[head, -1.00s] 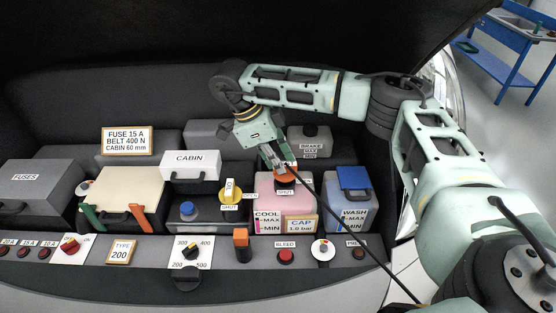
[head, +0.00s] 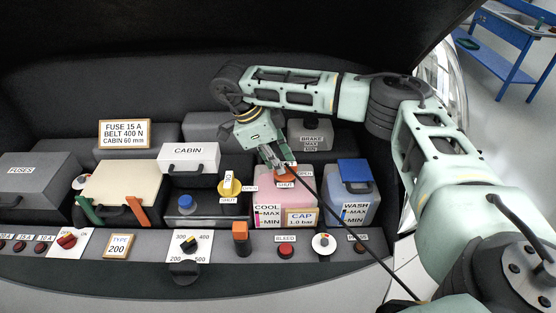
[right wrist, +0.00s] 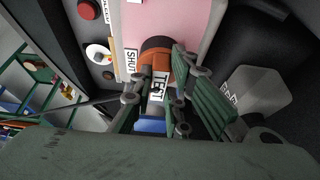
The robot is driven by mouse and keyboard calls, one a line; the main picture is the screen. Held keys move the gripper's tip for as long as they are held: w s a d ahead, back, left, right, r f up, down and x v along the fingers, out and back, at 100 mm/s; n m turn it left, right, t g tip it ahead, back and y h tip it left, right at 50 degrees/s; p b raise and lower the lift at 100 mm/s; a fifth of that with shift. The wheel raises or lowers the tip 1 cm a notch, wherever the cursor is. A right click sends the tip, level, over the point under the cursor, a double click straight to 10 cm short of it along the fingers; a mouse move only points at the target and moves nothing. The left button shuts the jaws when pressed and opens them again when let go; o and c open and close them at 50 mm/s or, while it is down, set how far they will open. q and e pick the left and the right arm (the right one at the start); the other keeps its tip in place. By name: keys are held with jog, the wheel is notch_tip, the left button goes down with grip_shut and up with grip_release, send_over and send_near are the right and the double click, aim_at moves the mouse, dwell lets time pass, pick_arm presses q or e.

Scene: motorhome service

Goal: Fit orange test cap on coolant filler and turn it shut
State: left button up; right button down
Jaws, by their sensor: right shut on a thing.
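The pink coolant tank (head: 268,190) stands right of centre in the head view, its top also showing in the right wrist view (right wrist: 180,18). The orange test cap (right wrist: 155,60) is at the filler on top of the tank; a white TEST label (right wrist: 160,85) shows on it. My right gripper (right wrist: 158,95) is shut on the cap from above, with green fingers on both sides. In the head view the gripper (head: 275,158) partly covers the cap. SHUT (head: 285,184) and OPEN labels lie beside the filler. How far the cap is seated cannot be told. My left gripper is out of view.
The washer tank (head: 350,198) with a blue lid (head: 354,172) stands close on the right. The grey brake reservoir (head: 310,136) is behind. A yellow handle (head: 230,187) is to the left. A thin black line runs from the cap area to the lower right.

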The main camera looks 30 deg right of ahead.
jog(key=c, duration=1.6)
grip_release()
jog(key=v, duration=1.2)
jog(key=shift+d, duration=0.1)
